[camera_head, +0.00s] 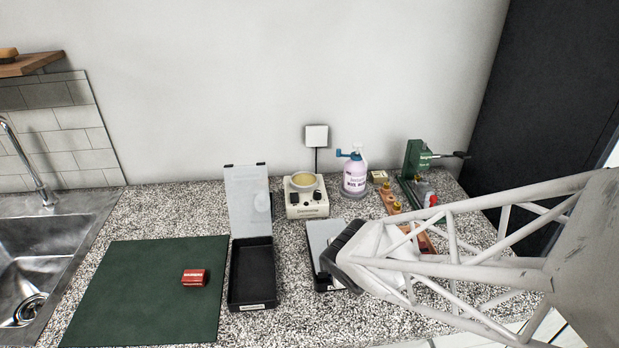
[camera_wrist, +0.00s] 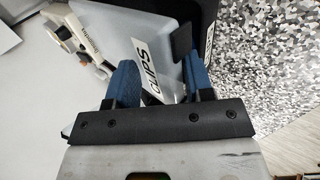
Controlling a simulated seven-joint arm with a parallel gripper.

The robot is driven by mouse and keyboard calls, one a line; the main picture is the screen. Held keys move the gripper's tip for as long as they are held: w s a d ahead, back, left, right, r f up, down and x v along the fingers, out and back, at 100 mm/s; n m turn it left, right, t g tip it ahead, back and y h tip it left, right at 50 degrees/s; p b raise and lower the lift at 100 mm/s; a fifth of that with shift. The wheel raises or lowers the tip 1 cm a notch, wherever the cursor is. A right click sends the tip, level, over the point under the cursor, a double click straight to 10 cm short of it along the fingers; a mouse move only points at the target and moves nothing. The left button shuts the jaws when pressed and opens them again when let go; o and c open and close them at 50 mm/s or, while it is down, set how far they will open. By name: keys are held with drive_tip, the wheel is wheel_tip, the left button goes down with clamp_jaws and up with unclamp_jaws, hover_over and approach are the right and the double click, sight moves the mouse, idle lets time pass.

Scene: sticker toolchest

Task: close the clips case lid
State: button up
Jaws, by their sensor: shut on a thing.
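The clips case (camera_head: 322,284) is a black tray on the counter, partly hidden behind my gripper in the head view. Its pale translucent lid (camera_head: 321,236) is over the tray. In the wrist view the lid (camera_wrist: 138,32) carries a white label reading CLIPS and a dark tab. My gripper (camera_head: 345,247) is at the right side of this lid. In the wrist view the lid runs between the blue fingers of my gripper (camera_wrist: 160,66), which is shut on it. The exact lid angle and the gap to the tray cannot be told.
A second black case (camera_head: 252,275) stands to the left with its translucent lid upright. A cream dehydrator-like device (camera_head: 307,198), a spray bottle (camera_head: 354,177) and a green press (camera_head: 415,158) stand behind. A green mat (camera_head: 135,290) with a red block (camera_head: 195,278) lies far left.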

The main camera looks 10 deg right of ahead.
drive_tip(key=v, duration=0.6)
drive_tip(key=shift+w+r, duration=0.2)
idle(0.4)
drive_tip(key=s+d+r+m+g, duration=0.4)
drive_tip(key=s+r+m, duration=0.6)
drive_tip(key=m, duration=0.8)
drive_tip(key=shift+s+d+r+m+g, duration=0.25)
drive_tip(key=shift+d+r, duration=0.25)
drive_tip(key=shift+d, duration=0.7)
